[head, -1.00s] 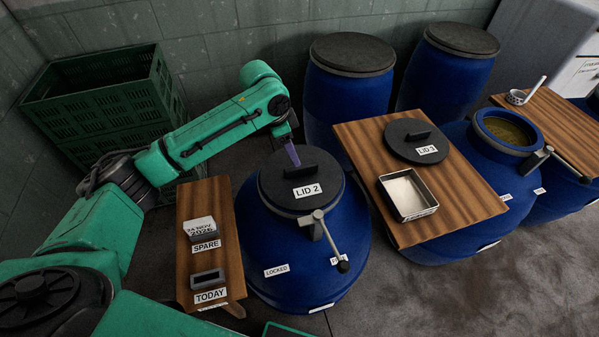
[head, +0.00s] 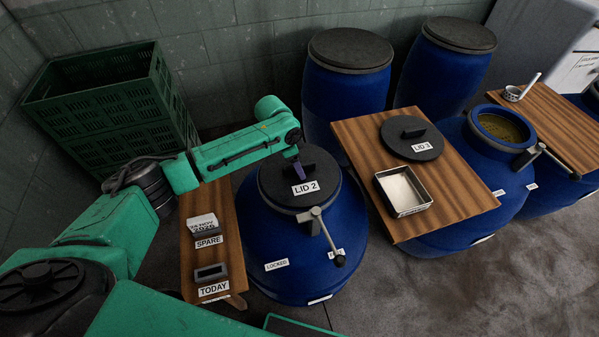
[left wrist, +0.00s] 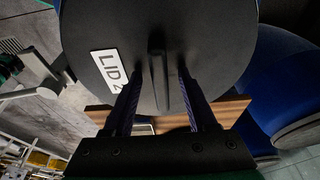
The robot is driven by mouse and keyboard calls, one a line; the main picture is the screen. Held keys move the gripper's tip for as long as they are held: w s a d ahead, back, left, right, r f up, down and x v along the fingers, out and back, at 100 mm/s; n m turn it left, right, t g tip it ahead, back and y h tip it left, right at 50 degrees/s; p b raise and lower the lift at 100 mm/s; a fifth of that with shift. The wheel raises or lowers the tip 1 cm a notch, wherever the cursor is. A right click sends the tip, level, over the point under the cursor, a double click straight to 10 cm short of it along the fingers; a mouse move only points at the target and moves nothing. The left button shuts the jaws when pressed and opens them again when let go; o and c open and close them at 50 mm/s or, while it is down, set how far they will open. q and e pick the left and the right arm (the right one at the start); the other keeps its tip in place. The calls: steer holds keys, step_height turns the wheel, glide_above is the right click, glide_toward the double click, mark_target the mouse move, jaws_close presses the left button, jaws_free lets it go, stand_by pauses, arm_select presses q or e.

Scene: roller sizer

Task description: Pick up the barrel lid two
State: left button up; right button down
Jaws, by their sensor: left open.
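The dark round lid two (head: 285,195), labelled "LID 2", sits flat on the blue barrel (head: 340,240) in the middle of the head view. It also fills the upper part of the left wrist view (left wrist: 215,35), with a raised bar handle (left wrist: 160,75). My left gripper (head: 297,172) is at the handle, above the lid. In the left wrist view my open fingers (left wrist: 160,74) lie on either side of the handle. The head view does not show clearly how deep they reach, as the gripper partly hides the handle. My right gripper is in neither view.
A metal clamp lever (head: 322,228) stands at the barrel's front. A narrow wooden bench (head: 215,255) is on the left, with SPARE and TODAY blocks. Right is a wooden board (head: 455,180) with lid three (head: 397,140) and a metal tray (head: 430,200). Green crates (head: 110,110) stand behind left.

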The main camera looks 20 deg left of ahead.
arm_select(q)
steer(key=shift+c, duration=0.3)
jaws_close()
steer(key=shift+w, duration=0.1)
stand_by(1.0)
